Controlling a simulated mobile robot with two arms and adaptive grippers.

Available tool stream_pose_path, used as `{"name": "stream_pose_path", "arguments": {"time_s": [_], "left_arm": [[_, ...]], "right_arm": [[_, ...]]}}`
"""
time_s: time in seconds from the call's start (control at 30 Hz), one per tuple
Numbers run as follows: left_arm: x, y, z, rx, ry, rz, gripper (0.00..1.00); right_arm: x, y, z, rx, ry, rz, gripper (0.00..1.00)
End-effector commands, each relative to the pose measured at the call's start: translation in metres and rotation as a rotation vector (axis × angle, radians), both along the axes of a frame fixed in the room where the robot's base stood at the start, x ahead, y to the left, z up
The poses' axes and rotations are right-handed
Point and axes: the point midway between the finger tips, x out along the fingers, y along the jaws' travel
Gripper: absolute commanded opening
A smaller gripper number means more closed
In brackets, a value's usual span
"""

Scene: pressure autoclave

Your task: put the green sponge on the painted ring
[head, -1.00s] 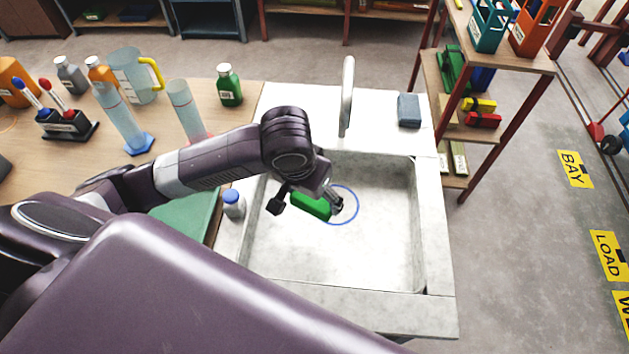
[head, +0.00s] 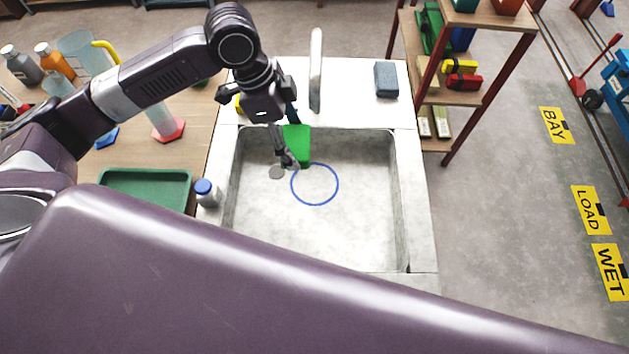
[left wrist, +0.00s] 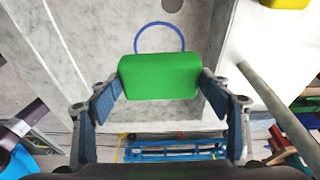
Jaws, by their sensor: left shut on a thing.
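The green sponge (head: 298,146) is held by my left gripper (head: 290,140) over the back left part of the sink basin. The left wrist view also shows the sponge (left wrist: 160,80), pinched at both ends between the two fingers of my left gripper (left wrist: 163,84). The painted ring (head: 315,204) is a thin blue circle on the basin floor. In the head view the sponge's lower end is at the ring's upper left edge. In the left wrist view the ring (left wrist: 159,23) shows beyond the sponge, its near part hidden. The sponge's height is hard to tell. My right gripper is not in view.
The sink's walls (head: 401,200) surround the ring, and a faucet (head: 316,70) rises behind. A grey disc (head: 277,172) lies left of the ring. A blue-capped bottle (head: 206,193) stands on the left rim. A grey-blue block (head: 386,79) lies back right. The front basin floor is clear.

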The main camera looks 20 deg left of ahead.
Motion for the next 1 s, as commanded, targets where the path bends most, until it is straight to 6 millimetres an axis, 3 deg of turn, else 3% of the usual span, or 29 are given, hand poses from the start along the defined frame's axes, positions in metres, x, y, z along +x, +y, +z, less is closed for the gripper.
{"name": "stream_pose_path", "arguments": {"time_s": [0.17,0.4,0.6,0.77,1.0], "left_arm": [[-0.001,0.0,-0.02,0.0,0.008,-0.022,0.57],[-0.002,-0.001,-0.084,0.001,0.008,-0.021,0.57],[-0.001,-0.001,-0.125,0.0,0.004,-0.02,0.57],[0.0,-0.002,-0.136,0.0,0.0,-0.021,0.57],[0.011,-0.037,-0.133,-0.003,0.0,-0.022,0.57]], "right_arm": [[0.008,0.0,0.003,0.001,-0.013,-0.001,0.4],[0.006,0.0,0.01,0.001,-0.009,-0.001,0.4],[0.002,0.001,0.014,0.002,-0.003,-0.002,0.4],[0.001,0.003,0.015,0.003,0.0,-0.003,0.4],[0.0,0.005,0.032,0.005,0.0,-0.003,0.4]]}}
